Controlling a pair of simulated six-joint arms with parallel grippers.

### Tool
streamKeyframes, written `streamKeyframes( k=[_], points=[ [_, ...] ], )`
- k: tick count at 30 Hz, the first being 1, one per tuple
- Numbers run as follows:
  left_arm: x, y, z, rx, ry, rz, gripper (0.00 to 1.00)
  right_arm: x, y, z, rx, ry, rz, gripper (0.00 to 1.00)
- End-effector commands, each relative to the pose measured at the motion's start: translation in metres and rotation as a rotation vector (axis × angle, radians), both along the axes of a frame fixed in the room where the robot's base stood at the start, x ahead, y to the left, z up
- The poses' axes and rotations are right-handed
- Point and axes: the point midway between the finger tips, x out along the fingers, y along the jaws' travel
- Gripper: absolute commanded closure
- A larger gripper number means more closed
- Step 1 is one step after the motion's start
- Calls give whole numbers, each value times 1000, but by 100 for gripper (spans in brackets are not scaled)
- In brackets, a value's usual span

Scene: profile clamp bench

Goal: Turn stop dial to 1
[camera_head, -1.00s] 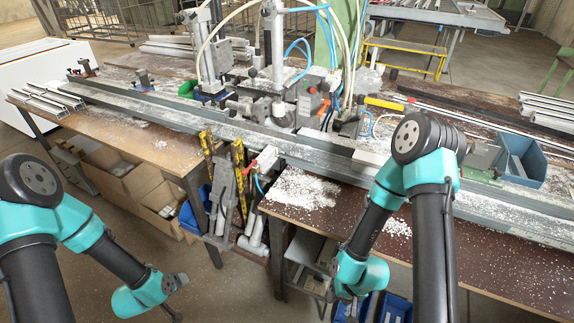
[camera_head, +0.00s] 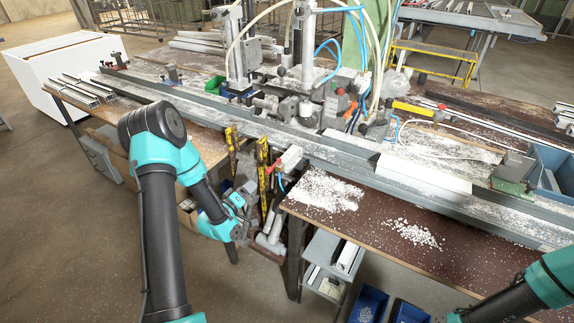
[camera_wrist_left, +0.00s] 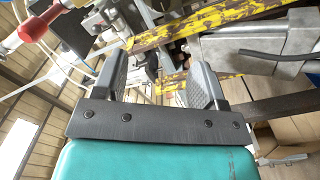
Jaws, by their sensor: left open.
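I cannot pick out the stop dial or read any number on it in either view. My left gripper (camera_head: 242,232) is in front of the bench gap, by the yellow-and-black striped bars (camera_head: 263,170). In the left wrist view my left gripper (camera_wrist_left: 158,82) is open with nothing between its fingers. Its tips point towards the striped bars, which also show there (camera_wrist_left: 200,22). A red knob (camera_wrist_left: 34,28) on a lever shows at the upper left of that view. My right arm shows only at the lower right, and its gripper is out of the picture.
A long metal rail (camera_head: 325,153) runs along the bench, with white shavings (camera_head: 330,190) on the brown top (camera_head: 470,235). A white block (camera_head: 424,175) lies on the rail. Clamps and hoses stand behind. Blue bins (camera_head: 368,304) sit below. The floor at lower left is clear.

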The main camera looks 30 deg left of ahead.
Motion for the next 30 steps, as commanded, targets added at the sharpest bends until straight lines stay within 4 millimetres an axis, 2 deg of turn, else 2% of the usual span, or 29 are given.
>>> streamKeyframes(
  k=[7, 11, 17, 30],
  points=[
    [2, -1, -1, 1, 2, -1, 35, 0, 0, 0, 0, 0, 0, 53],
    [9, -1, -1, 2, 2, -1, 35, 0, 0, 0, 0, 0, 0, 53],
    [35, -4, 0, 2, 1, -2, 35, 0, 0, 0, 0, 0, -1, 53],
    [110, -10, -1, 1, 2, -2, 35, 0, 0, 0, 0, 0, 0, 53]
  ],
)
